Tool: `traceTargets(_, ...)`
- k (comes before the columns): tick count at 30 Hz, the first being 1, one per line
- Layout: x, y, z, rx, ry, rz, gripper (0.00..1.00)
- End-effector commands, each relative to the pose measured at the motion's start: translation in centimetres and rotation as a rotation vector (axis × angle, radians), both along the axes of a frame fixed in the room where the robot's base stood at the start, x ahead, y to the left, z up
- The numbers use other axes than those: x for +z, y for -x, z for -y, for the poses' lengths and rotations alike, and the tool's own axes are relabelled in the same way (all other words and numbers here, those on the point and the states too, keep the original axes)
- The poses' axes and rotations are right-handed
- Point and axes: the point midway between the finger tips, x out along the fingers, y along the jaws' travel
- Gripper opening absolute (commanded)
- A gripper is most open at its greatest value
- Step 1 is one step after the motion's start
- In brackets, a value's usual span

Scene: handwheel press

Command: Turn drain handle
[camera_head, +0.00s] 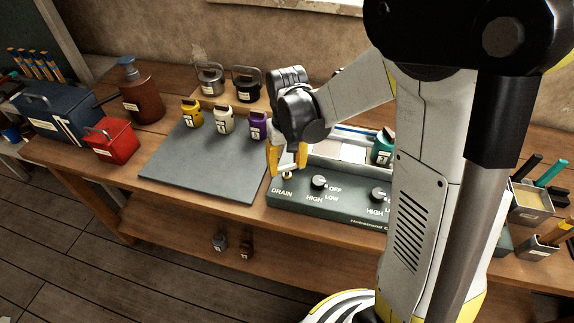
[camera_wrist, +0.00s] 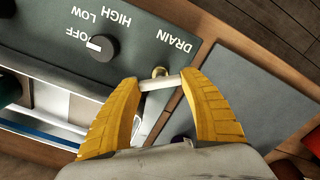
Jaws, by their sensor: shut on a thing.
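The drain handle (camera_wrist: 160,83) is a light bar with a brass-coloured pivot beside it, at the DRAIN label on the dark green control panel (camera_head: 330,208). My gripper (camera_wrist: 160,84) has its yellow fingers shut on the bar, one finger at each end. In the head view my gripper (camera_head: 287,165) reaches down to the panel's left end, where the brass pivot (camera_head: 287,176) shows just below the fingers. The handle is partly hidden there.
A dial (camera_head: 319,182) marked OFF, LOW and HIGH sits right of the handle, with another dial (camera_head: 378,194) further right. A grey mat (camera_head: 195,172) with yellow, white and purple containers lies to the left. A teal container (camera_head: 383,147) stands behind the panel.

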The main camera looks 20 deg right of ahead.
Motion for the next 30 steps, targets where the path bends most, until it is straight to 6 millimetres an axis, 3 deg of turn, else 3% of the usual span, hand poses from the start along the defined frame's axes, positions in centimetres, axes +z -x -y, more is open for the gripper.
traceTargets(15,-0.04,0.04,0.0,-0.443,0.0,-0.001,0.22)
traceTargets(30,-0.03,0.05,0.0,-0.622,0.0,-0.001,0.22)
